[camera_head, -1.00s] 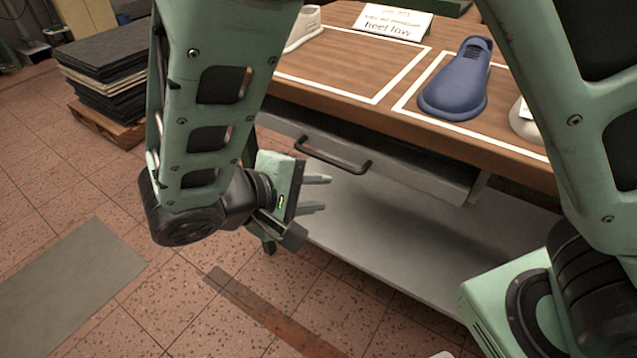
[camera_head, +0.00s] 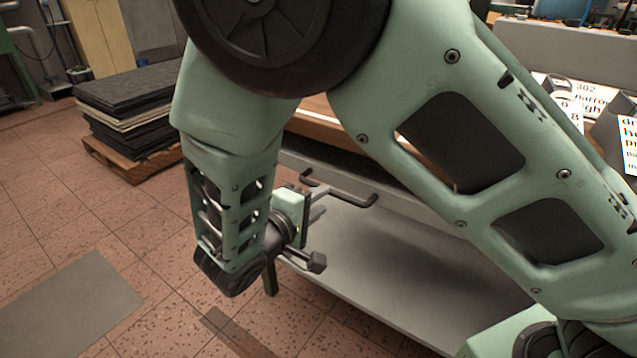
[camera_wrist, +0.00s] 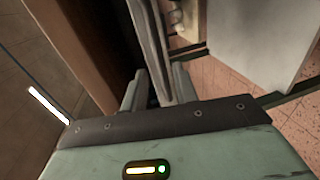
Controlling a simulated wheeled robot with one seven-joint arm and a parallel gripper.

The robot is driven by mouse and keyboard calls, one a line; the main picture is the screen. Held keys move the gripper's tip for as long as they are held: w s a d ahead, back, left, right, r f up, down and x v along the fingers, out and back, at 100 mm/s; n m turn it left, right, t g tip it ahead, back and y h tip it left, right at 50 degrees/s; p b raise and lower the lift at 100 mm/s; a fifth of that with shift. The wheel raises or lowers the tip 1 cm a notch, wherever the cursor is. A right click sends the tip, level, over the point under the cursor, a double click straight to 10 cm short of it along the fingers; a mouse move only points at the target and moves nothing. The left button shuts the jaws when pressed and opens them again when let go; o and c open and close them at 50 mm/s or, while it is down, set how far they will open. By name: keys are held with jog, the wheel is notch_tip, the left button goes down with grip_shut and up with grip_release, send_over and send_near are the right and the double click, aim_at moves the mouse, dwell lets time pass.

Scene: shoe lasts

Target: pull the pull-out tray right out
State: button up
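The pull-out tray (camera_head: 415,206) is a grey drawer under the wooden table top, with a dark bar handle (camera_head: 347,196) on its front. In the wrist view my gripper (camera_wrist: 157,90) is open, and the tray's grey front (camera_wrist: 153,45) shows edge-on beyond and between the fingers. I cannot tell whether a finger touches the handle.
The wooden table top (camera_head: 318,128) is above the tray and a grey lower shelf (camera_head: 385,275) is below it. A pallet with stacked dark sheets (camera_head: 130,100) stands at the left. The tiled floor in front of the table is mostly clear, with a grey mat (camera_head: 70,310).

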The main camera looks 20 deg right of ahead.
aim_at(331, 194)
jog(key=x, duration=0.6)
grip_shut()
